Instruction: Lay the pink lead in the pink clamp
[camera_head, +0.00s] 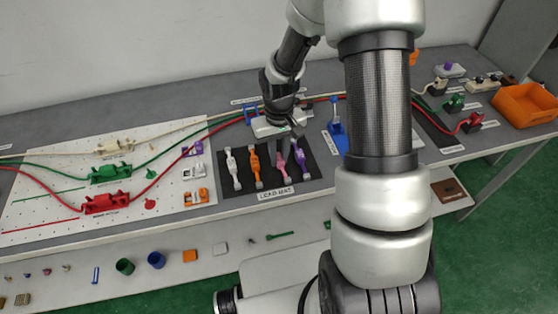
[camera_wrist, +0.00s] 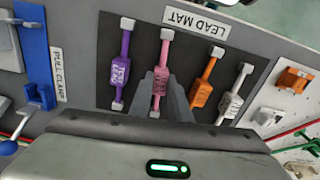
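The pink lead (camera_wrist: 163,58) lies on the dark lead mat (camera_wrist: 138,58), between the purple and orange leads. It also shows in the head view (camera_head: 282,165), partly hidden by my gripper. My gripper (camera_wrist: 162,80) points down over the pink lead. In the wrist view its two fingers stand apart, on either side of the lead's labelled middle. I cannot tell whether they touch it. I cannot make out a pink clamp in either view; my arm hides part of the bench.
The purple lead (camera_wrist: 122,62), orange lead (camera_wrist: 206,82) and white lead (camera_wrist: 236,92) lie close by on the mat. Purple (camera_head: 192,149), white (camera_head: 194,171) and orange (camera_head: 196,196) clamps line the pegboard's right edge. A blue fixture (camera_head: 337,138) stands right of the mat.

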